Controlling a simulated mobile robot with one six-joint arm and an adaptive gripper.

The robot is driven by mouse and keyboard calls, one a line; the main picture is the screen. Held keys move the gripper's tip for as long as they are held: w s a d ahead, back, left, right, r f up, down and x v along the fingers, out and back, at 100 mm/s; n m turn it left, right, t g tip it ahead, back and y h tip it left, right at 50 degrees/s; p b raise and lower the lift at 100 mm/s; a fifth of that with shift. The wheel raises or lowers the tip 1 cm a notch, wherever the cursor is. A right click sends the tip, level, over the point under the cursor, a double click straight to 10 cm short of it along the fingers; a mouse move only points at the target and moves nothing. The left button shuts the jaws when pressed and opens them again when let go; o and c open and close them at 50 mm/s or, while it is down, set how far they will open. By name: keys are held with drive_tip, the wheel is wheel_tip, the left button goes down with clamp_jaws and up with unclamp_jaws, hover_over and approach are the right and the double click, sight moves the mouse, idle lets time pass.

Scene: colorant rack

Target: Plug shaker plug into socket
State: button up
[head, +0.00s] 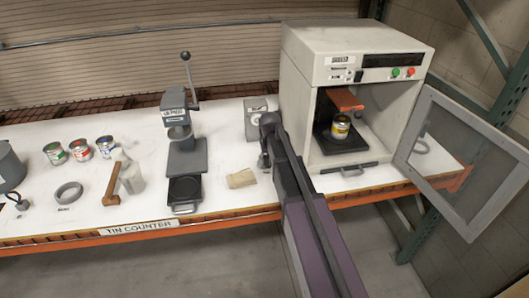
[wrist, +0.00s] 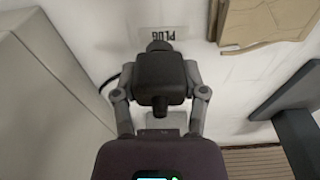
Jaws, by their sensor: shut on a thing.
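My gripper (head: 266,142) reaches over the white counter, just left of the shaker (head: 355,75). In the wrist view its two grey fingers (wrist: 159,85) are shut on the black shaker plug (wrist: 158,72), one on each side. The plug is above or near a label reading PLUG (wrist: 170,34) on the white surface; I cannot tell whether it touches the counter. A dark cable (wrist: 112,78) runs off to the left of it. A pale grey box (head: 257,105), which may be the socket, stands behind my gripper in the head view. Its face is partly hidden by my arm.
The shaker's door (head: 465,155) hangs open to the right, with a tin (head: 340,127) inside. A press (head: 183,135) and a brown paper piece (head: 241,179) are to the left of my gripper. Several tins and a grey ring (head: 68,192) lie farther left.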

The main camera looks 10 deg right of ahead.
drive_tip(key=s, duration=0.6)
drive_tip(key=s+r, duration=0.1)
drive_tip(key=s, duration=0.3)
drive_tip(key=shift+d+p, duration=0.35)
drive_tip(key=shift+a, duration=0.1)
